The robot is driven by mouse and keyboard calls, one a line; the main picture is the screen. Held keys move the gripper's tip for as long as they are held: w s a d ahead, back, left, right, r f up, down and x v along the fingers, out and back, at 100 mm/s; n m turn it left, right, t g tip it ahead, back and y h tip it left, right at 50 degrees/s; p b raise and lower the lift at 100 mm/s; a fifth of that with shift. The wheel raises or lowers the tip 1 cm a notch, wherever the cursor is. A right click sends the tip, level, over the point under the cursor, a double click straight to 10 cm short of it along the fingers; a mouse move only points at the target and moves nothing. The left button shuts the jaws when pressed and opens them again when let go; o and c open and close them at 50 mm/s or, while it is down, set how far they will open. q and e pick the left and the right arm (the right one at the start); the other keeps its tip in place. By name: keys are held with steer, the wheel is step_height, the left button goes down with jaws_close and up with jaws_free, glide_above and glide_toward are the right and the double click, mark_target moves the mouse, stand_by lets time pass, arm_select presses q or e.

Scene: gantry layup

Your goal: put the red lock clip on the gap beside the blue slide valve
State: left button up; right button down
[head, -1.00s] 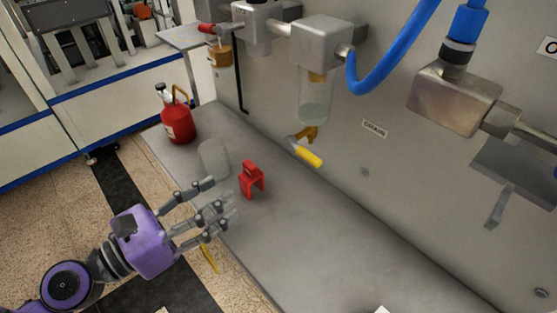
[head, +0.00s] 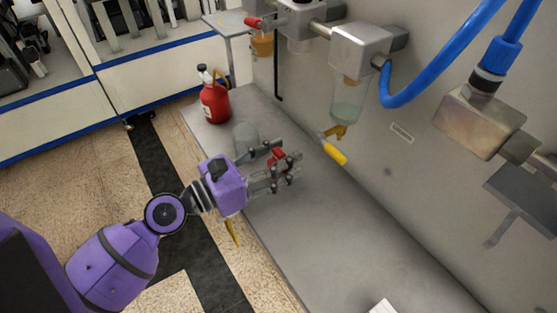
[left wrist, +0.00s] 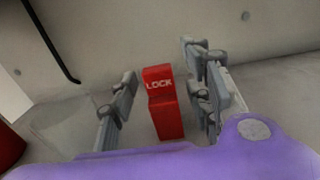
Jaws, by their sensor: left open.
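The red lock clip (head: 279,153) stands on the grey bench, mostly hidden behind my left gripper (head: 284,164) in the head view. In the left wrist view the lock clip (left wrist: 164,105) shows upright, with "LOCK" on its upper face. It is between the spread fingers of my left gripper (left wrist: 166,78), with a space on each side. The gripper is open. A blue fitting (head: 498,54) with a blue hose sits on a metal block at the upper right; I cannot tell whether it is the slide valve. No gap beside it is clear. My right gripper is not in view.
A red bottle (head: 214,98) stands at the bench's far left end, with a translucent container (head: 245,136) nearer. A yellow-handled drain tap (head: 336,153) juts from the wall panel under a clear bowl (head: 348,104). The front of the bench (head: 350,255) is mostly clear.

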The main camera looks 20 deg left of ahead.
arm_select(q)
steer(key=shift+c, duration=0.8)
jaws_close()
